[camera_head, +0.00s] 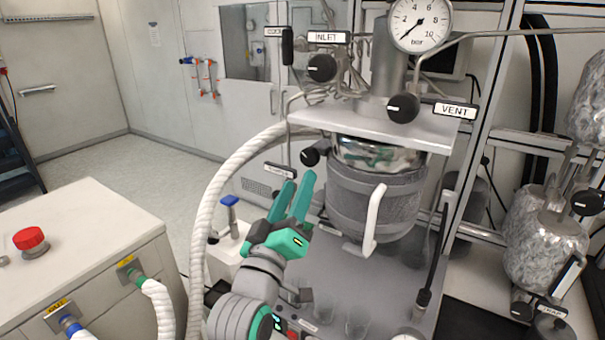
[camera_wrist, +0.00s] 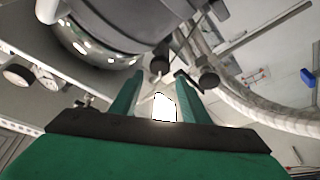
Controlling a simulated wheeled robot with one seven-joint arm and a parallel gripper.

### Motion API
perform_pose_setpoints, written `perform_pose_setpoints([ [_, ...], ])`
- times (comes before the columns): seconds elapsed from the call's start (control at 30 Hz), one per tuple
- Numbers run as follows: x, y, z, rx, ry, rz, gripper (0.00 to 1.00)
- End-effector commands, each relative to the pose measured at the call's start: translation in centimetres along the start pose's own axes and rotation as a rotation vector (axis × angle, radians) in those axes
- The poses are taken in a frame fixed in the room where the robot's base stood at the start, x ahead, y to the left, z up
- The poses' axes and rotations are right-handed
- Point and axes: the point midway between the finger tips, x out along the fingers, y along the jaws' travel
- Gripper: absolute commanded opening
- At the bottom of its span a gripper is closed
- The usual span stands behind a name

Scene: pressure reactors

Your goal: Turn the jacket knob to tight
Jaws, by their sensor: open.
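A black round knob (camera_head: 310,157) sits on the left side of the reactor vessel (camera_head: 375,200), beside a small label (camera_head: 280,171) too small to read. It appears to be the jacket knob. My gripper (camera_head: 297,180) is open and empty, just below and left of this knob, fingers pointing up. In the wrist view the two green fingers (camera_wrist: 159,76) stand apart. A dark knob (camera_wrist: 159,65) shows between and beyond their tips, and another dark knob (camera_wrist: 208,77) is right of the right finger. I cannot tell which of these is the jacket knob. No contact is visible.
A white braided hose (camera_head: 222,200) arches left of my gripper. A white handle (camera_head: 374,220) juts from the vessel's front. The INLET knob (camera_head: 321,67) and VENT knob (camera_head: 403,107) are above.

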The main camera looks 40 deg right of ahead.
Motion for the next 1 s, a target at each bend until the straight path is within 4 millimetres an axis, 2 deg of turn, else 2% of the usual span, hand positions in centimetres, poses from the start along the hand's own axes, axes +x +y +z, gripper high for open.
perform_pose_setpoints([
  [0.1, -2.0, -0.1, 0.0, 0.001, 0.0, -0.002, 0.42],
  [0.3, -3.8, -0.1, 0.0, 0.0, 0.0, -0.001, 0.42],
  [0.73, -4.2, -0.2, 0.0, 0.0, 0.002, -0.005, 0.42],
  [0.87, -5.0, -2.0, 0.7, -0.006, 0.021, -0.037, 0.42],
  [1.0, -7.2, -6.0, 2.1, -0.011, 0.068, -0.118, 0.42],
])
